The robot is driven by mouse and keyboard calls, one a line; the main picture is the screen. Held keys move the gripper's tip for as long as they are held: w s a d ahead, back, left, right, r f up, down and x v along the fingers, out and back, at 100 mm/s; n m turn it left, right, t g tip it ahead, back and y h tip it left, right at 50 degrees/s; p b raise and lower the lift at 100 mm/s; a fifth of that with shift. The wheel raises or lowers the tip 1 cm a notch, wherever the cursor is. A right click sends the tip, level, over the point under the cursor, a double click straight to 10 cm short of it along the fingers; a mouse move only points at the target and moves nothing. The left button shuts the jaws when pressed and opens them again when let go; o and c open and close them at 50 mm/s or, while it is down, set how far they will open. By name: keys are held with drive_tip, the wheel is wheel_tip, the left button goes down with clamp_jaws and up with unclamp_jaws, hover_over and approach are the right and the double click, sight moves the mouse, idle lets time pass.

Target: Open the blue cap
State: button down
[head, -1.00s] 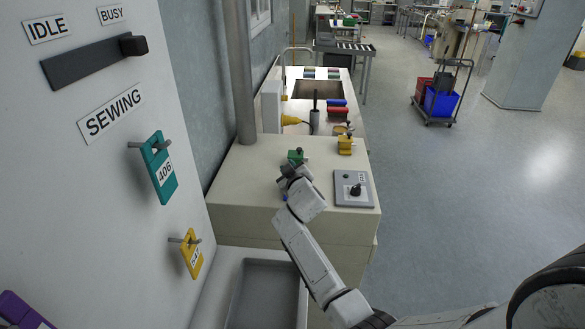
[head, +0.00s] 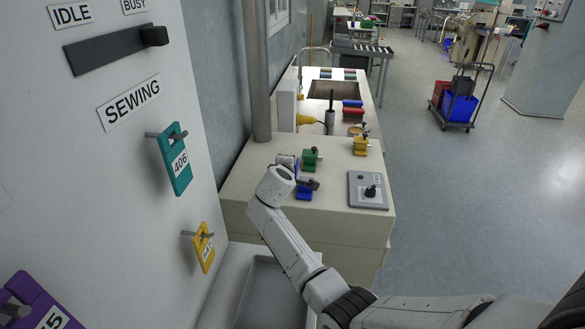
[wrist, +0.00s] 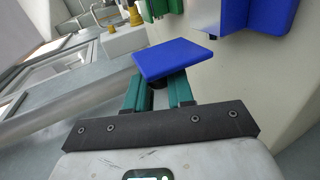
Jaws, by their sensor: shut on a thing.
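A blue base (head: 304,193) with a dark fitting on top stands near the front edge of the cream cabinet; blue parts also show at upper right in the wrist view (wrist: 245,32). A flat blue plate, which looks like the blue cap (wrist: 178,58), sits at my fingertips in the wrist view, with a dark stub beneath it. My gripper (wrist: 166,90) has its teal fingers shut on it. Whether the cap still joins the base is not clear. In the head view my wrist hides most of the gripper, just left of the blue base.
Green (head: 311,159) and yellow (head: 361,146) fittings stand behind the blue base. A grey panel with a black knob (head: 369,190) lies to the right. A sink (head: 331,90) is farther back. At left, a white wall panel carries teal (head: 176,163) and yellow tags (head: 203,246).

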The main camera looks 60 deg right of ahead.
drive_tip(key=w+f+n+g+b, duration=0.1)
drive_tip(key=n, duration=0.1)
drive_tip(key=w+f+n+g+h+b, duration=0.1)
drive_tip(key=shift+a+n+b, duration=0.3)
drive_tip(key=shift+a+n, duration=0.1)
drive_tip(key=f+n+b, duration=0.1)
drive_tip(key=n+g+h+b, duration=0.1)
drive_tip(key=n, duration=0.1)
drive_tip(key=shift+w+a+f+g+h, duration=0.1)
drive_tip(key=shift+w+f+g+h, duration=0.1)
drive_tip(key=shift+f+g+h, duration=0.15)
drive_tip(key=shift+f+n+g+h+b, duration=0.25)
drive_tip(key=shift+f+n+g+b, duration=0.15)
drive_tip(key=shift+n+b, duration=0.3)
drive_tip(key=c, duration=1.1)
unclamp_jaws()
